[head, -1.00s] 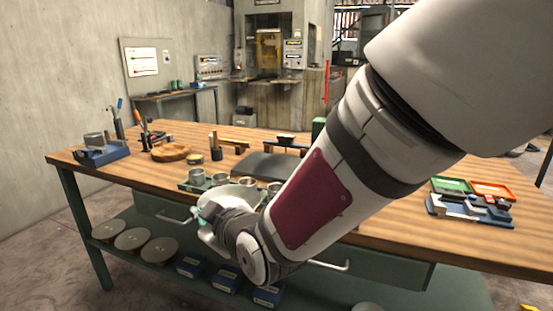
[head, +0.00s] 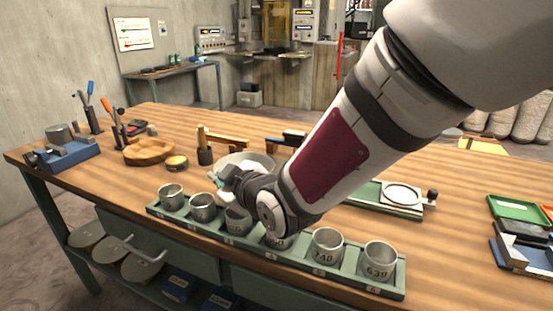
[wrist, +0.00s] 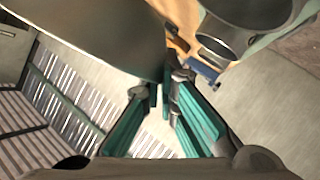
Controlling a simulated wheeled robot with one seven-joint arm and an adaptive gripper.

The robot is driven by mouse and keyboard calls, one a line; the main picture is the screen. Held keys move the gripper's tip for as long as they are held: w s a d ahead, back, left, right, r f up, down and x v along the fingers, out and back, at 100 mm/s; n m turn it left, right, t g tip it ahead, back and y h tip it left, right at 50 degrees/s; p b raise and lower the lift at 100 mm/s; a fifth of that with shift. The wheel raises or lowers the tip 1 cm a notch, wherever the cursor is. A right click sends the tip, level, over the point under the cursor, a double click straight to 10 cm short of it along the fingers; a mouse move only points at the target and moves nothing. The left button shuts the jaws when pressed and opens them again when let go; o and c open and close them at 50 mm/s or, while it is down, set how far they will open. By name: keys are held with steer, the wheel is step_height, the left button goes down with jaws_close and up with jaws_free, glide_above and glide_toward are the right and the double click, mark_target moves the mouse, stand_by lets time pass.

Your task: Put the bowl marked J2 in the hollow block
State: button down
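A wide grey metal bowl (head: 258,160) shows behind my gripper in the head view, above the far side of the cup rack. It fills the upper left of the wrist view (wrist: 95,35). My gripper (head: 219,181) appears shut on its rim; the teal fingers (wrist: 160,88) stand close together at the bowl's edge in the wrist view. No J2 mark is readable on it. A round wooden block with a hollow (head: 149,151) sits on the bench to the left of my gripper.
A green rack (head: 304,271) with several metal cups lies along the bench front; one cup (wrist: 235,25) is near my fingers. A small tin (head: 176,163), hammer (head: 222,141) and blue stand (head: 66,153) lie behind and left. My arm hides the bench middle.

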mark_target(259, 158)
steer(key=w+d, duration=0.2)
steer(key=w, duration=0.2)
steer(key=w+d, duration=0.2)
steer(key=w, duration=0.2)
steer(key=w+d+f, duration=0.1)
steer(key=w, duration=0.3)
steer(key=shift+d+f, duration=0.1)
steer(key=shift+d, duration=0.3)
steer(key=shift+f, duration=1.75)
steer(key=shift+f, duration=0.1)
steer(key=c, duration=1.8)
jaws_free()
steer(key=shift+b, duration=0.3)
steer(key=p+v, duration=0.2)
steer(key=v, duration=1)
